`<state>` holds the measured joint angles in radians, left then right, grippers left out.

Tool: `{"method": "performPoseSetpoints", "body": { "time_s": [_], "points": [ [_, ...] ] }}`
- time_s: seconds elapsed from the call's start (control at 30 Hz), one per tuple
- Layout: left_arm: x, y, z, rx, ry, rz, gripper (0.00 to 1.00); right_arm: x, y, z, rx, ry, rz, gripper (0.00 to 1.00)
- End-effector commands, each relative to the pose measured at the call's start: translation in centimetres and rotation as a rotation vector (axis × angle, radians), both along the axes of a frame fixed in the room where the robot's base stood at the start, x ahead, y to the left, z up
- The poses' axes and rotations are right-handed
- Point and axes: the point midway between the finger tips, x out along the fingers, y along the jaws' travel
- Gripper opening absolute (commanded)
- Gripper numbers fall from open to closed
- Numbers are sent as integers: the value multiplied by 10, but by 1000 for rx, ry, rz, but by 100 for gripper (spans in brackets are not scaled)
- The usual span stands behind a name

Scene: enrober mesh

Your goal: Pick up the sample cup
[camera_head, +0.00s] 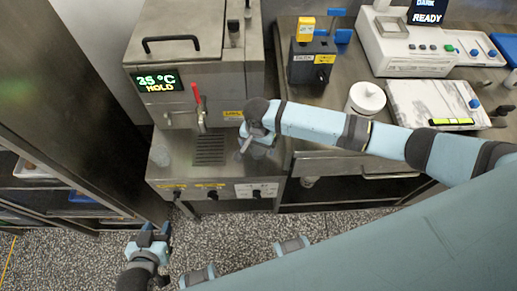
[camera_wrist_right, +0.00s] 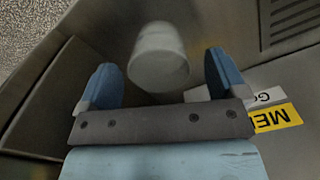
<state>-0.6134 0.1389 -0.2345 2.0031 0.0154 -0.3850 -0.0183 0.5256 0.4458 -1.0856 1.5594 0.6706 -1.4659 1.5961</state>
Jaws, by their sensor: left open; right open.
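The sample cup, a blurred whitish round cup (camera_wrist_right: 158,55), shows in the right wrist view, ahead of and between the two blue fingers. My right gripper (camera_wrist_right: 160,75) is open, with a visible gap between each finger and the cup in that view. I cannot tell how far ahead the cup is. My left gripper (camera_head: 152,233) is open and empty, low over the floor at lower left.
At right, a bench holds a white lidded pot (camera_head: 366,99), an analyser (camera_head: 415,45) and a small dark box (camera_head: 312,62). A dark cabinet stands left.

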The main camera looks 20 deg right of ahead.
Motion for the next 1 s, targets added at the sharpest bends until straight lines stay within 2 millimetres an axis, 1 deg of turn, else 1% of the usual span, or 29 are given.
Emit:
{"method": "performPoseSetpoints", "body": {
  "time_s": [0.03,0.1,0.2,0.3,0.47,0.5,0.67,0.7,0.73,1.0],
  "points": [
    [0,0,-1,0,1,0,43,0,-2,-9,-3,1,-1,91],
    [0,0,-2,-1,2,0,43,0,-2,-20,-2,1,0,91],
    [0,0,-4,-1,4,0,43,0,-2,-29,-1,-1,0,91],
    [-1,0,-4,-1,7,1,43,0,-2,-33,-1,-1,0,91],
    [-1,0,-5,-1,8,1,43,0,-2,-33,-1,-1,1,91],
    [-1,0,-5,-1,8,1,43,0,-2,-33,-1,-1,1,88],
    [-1,-1,-5,-2,8,1,43,0,-2,-33,-1,-1,1,52],
    [-1,-1,-5,-2,8,1,43,0,-2,-33,-1,-1,1,42],
    [-1,-1,-5,-2,8,1,43,0,-2,-33,-1,-1,1,38],
    [-1,-1,-5,-2,8,1,43,0,-1,-33,-1,-1,1,38]
  ]
}}
